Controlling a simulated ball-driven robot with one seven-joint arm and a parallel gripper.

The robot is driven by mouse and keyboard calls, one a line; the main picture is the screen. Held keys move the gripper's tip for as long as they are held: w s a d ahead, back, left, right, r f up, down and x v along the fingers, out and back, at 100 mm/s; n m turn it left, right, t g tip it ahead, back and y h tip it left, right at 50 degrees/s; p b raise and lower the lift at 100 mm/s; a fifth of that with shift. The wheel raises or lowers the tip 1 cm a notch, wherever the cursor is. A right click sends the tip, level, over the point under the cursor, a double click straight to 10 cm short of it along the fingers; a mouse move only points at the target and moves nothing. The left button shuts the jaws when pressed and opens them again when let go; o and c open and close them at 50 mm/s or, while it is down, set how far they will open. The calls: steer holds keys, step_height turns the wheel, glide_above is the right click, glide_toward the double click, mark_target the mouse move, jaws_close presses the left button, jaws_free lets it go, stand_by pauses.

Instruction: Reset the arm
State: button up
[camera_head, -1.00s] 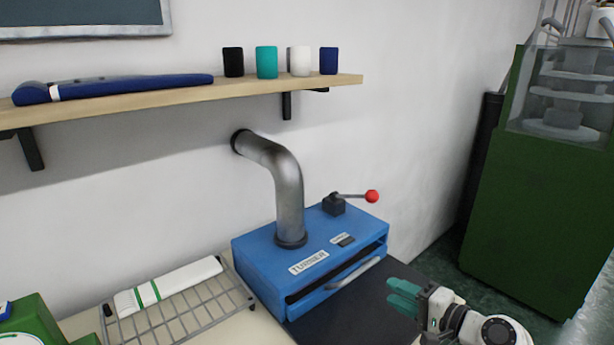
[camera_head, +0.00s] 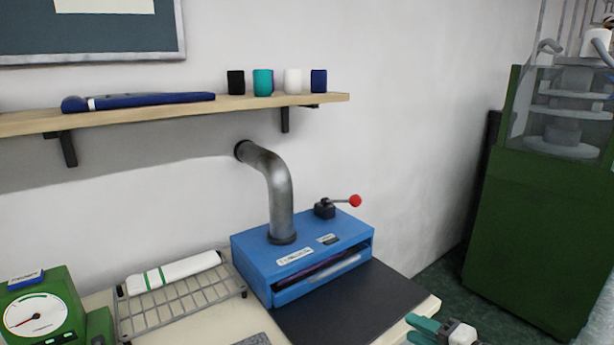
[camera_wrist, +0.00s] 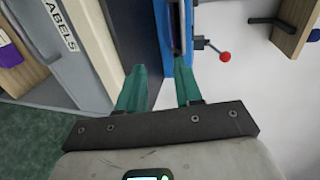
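My gripper (camera_head: 416,329) is at the bottom edge of the head view, right of centre, by the right front corner of the worktop. Most of the arm is outside the picture. In the wrist view its two teal fingers (camera_wrist: 160,72) stand apart with nothing held between them. The blue turner box (camera_head: 300,257), with a grey pipe and a red-knobbed lever (camera_head: 354,201), stands beyond the gripper to the left. In the wrist view, part of the blue box (camera_wrist: 166,35) shows past the fingertips.
A dark mat (camera_head: 350,303) lies in front of the box. A wire rack (camera_head: 187,303) holds a white tube with green stripes. A green gauge device (camera_head: 40,312) is at lower left. A shelf (camera_head: 200,108) with several cups is above. A green machine (camera_head: 530,225) stands right, across open floor.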

steer(key=s+a+f+n+g+h, duration=0.1)
steer(key=s+f+n+g+h, duration=0.35)
steer(key=s+f, duration=1.05)
steer(key=s+d+n+g+h, duration=0.2)
steer(key=s+g, duration=0.1)
steer(key=s, duration=0.9)
steer(key=s+d+f+n+g+h, duration=0.1)
steer(key=s+d+n+g+h, duration=0.1)
steer(key=s, duration=1.1)
steer(key=shift+d+f+n+g+h, duration=0.25)
steer(key=shift+d+n+g+h, duration=0.1)
steer(key=shift+d+n+g, duration=0.45)
steer(key=shift+c, duration=0.2)
